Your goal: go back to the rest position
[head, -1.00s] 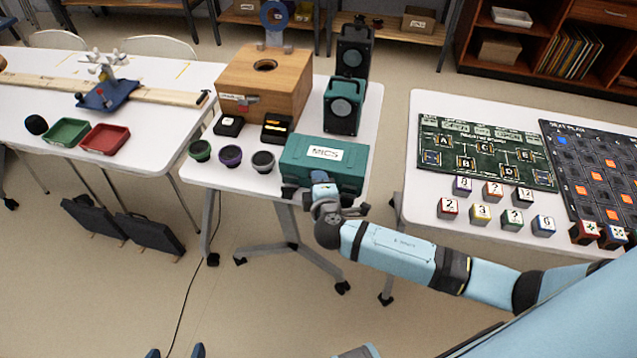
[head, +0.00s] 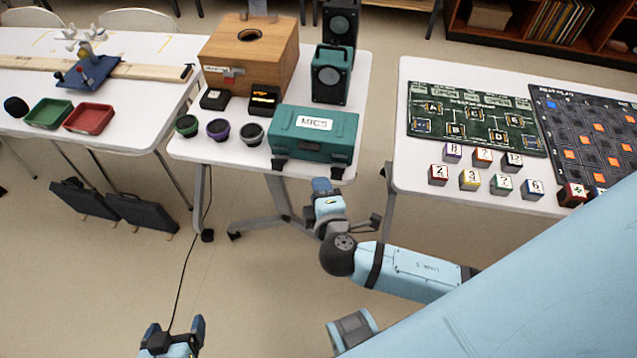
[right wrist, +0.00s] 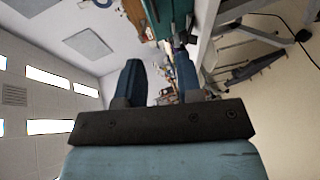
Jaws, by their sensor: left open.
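My left gripper (head: 174,331) is at the bottom left of the head view, open and empty, over bare floor in front of the tables. My right gripper (head: 321,186) is in front of the middle table's near edge, just below the teal MICS case (head: 314,124) in the picture and apart from it. In the right wrist view its two blue fingers (right wrist: 158,82) stand apart with nothing held between them.
The middle table (head: 235,165) also bears a wooden box (head: 247,62), speakers (head: 331,76) and round pots (head: 218,129). The right table (head: 400,170) holds boards (head: 475,120) and number cubes (head: 470,179). A cable (head: 183,262) lies on the open floor.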

